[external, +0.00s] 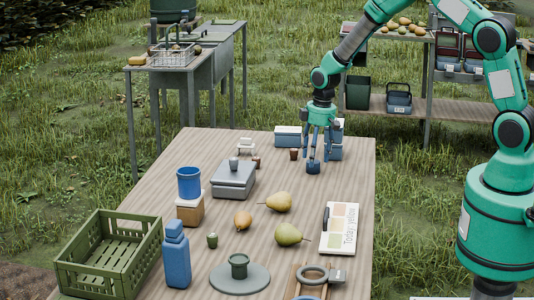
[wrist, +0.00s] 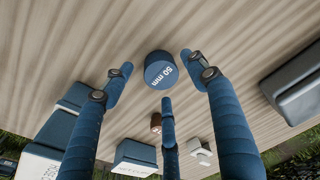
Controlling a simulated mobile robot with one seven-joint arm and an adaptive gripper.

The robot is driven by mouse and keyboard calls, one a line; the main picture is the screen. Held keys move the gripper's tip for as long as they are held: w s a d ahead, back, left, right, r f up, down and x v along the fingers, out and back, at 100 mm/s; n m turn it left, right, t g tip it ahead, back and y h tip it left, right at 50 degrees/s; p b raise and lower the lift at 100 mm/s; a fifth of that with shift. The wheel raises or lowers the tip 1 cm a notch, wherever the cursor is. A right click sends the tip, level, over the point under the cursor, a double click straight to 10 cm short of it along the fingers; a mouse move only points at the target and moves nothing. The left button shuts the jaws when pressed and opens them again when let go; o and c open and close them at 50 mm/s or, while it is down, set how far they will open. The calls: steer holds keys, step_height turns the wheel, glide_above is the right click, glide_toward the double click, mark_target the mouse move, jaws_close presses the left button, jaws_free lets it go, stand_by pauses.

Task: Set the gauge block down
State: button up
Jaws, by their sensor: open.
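The gauge block (external: 313,168) is a short dark blue cylinder on the wooden table, near its far right part. In the wrist view, the block (wrist: 160,72) shows its "50 mm" label. My gripper (external: 318,150) is directly above and around the block, pointing down. In the wrist view, the three blue fingers of my gripper (wrist: 160,78) are spread around the block, with visible gaps to it. The gripper is open and holds nothing. The block appears upright on the table; its underside is hidden.
Blue-and-white boxes (external: 288,136), a small brown cup (external: 294,154) and a grey scale (external: 233,180) are nearby. Pears (external: 279,202), a notepad (external: 341,228), a blue bottle (external: 176,258) and a green crate (external: 110,258) are nearer the front. Bare table lies right of the block.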

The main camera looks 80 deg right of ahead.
mark_target(317, 162)
step_height(317, 162, up, 9)
steer(key=s+p, duration=0.1)
steer(key=p, duration=0.1)
steer(key=shift+r, duration=0.1)
stand_by(0.6)
steer(key=s+a+r+t, duration=0.1)
steer(key=s+a+r, duration=0.4)
steer(key=a+r, duration=0.65)
steer(key=s+a+r+t, duration=0.1)
steer(key=s+a+r, duration=0.6)
steer(key=r, duration=0.7)
steer(key=s+a+r+t, duration=0.1)
steer(key=s+a+r, duration=0.2)
steer(key=s+a, duration=0.3)
steer(key=s+a+r+n+t, duration=0.1)
steer(key=s+a+r, duration=0.3)
steer(key=s, duration=1.1)
steer(key=a, duration=0.3)
steer(key=shift+a, duration=0.3)
